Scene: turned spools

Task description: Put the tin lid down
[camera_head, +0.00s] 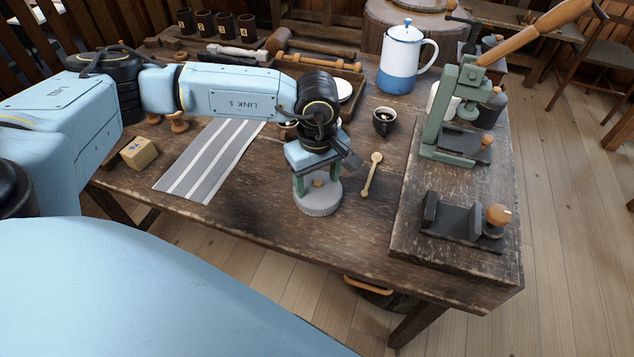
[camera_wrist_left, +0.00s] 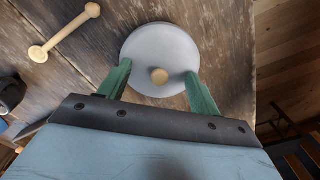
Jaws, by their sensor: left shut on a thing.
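The tin lid (camera_head: 318,204) is a round grey disc with a small wooden knob, near the table's front edge in the head view. It also shows from above in the left wrist view (camera_wrist_left: 158,42), lying level. My left gripper (camera_head: 317,184) points down over it, its green fingers spread to either side of the knob and shut on the lid at its edges. The fingers also show in the left wrist view (camera_wrist_left: 158,82). Whether the lid's underside touches the table is hidden. My right gripper is not in view.
A wooden spoon-like piece (camera_head: 371,174) lies just right of the lid. A dark cup (camera_head: 384,121) stands behind it. A striped cloth (camera_head: 208,162) and a wooden block (camera_head: 139,152) lie to the left. A green press (camera_head: 447,130) stands right, and a blue-white jug (camera_head: 403,60) behind.

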